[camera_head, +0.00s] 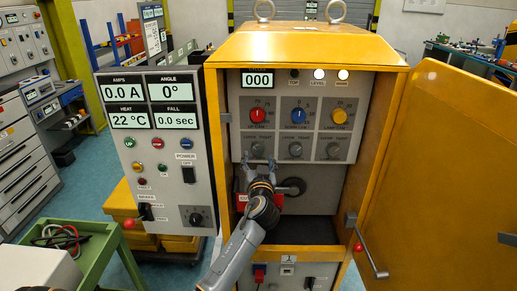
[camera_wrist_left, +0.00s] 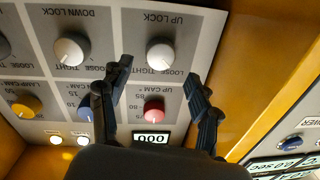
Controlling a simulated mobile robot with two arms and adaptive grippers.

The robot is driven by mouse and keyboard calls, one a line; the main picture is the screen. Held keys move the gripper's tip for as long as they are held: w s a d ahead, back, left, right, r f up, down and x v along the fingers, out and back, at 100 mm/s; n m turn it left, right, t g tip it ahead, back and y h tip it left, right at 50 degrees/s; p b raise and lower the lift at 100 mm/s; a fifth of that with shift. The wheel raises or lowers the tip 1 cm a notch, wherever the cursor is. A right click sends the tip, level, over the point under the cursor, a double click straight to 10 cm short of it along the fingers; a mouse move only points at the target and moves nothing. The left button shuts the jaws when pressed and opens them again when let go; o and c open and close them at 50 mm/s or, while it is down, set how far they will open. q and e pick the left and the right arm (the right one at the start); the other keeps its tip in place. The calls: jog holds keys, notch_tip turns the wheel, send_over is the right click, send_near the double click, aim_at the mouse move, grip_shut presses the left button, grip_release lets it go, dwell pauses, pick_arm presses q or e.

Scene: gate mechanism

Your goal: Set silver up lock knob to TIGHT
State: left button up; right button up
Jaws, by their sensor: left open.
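The silver up lock knob (camera_head: 257,149) is the left one in the lower row of knobs on the grey panel inside the yellow cabinet. In the left wrist view, which is upside down, the round knob (camera_wrist_left: 160,54) sits under the UP LOCK label with LOOSE and TIGHT marks. I cannot tell which mark it points to. My left gripper (camera_head: 262,163) is just in front of and below the knob. Its two fingers (camera_wrist_left: 159,74) are spread, with the knob appearing between and beyond the tips, apparently not touched. My right gripper is not in view.
A second silver knob, DOWN LOCK (camera_wrist_left: 72,50), is beside it. Red (camera_head: 257,115), blue (camera_head: 298,115) and yellow (camera_head: 340,116) knobs are above. The open yellow door (camera_head: 440,170) stands right, and a control panel (camera_head: 160,180) with displays stands left.

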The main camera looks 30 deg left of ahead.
aim_at(258, 150)
pick_arm(q)
jog(key=shift+p+x, duration=0.35)
jog(key=shift+x, duration=2)
jog(key=c, duration=1.2)
